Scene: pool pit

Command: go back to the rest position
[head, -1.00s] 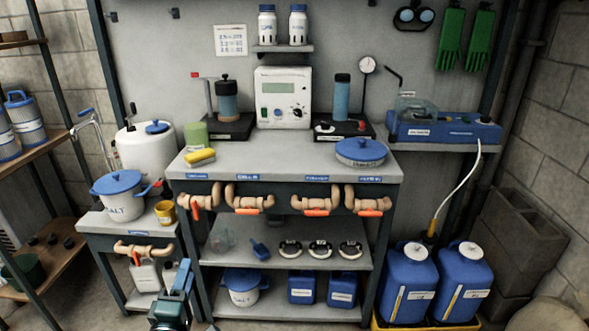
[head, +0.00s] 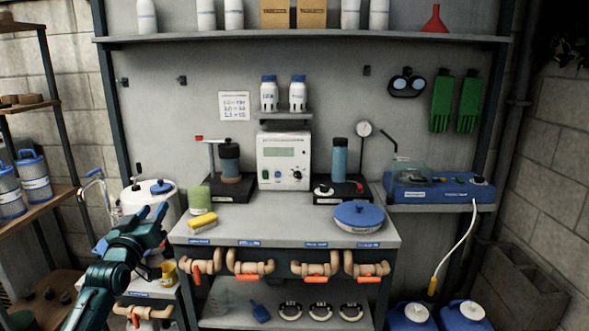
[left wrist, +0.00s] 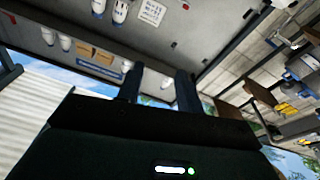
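My left gripper (head: 152,211) is at the left of the head view, pointing up and away, in front of the white tank (head: 133,197). Its blue fingertips are apart with nothing between them. In the left wrist view its two fingers (left wrist: 160,82) also stand apart and empty, with the wall and a shelf behind them. It touches nothing that I can see. The arm hides most of the salt pot and the small side table. My right gripper is in neither view.
The workbench (head: 275,222) stands right of my left gripper, with a yellow sponge (head: 202,220) and a blue-lidded dish (head: 358,215) on it. A wooden rack (head: 62,197) is at the left. Blue jugs (head: 411,318) stand on the floor at right.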

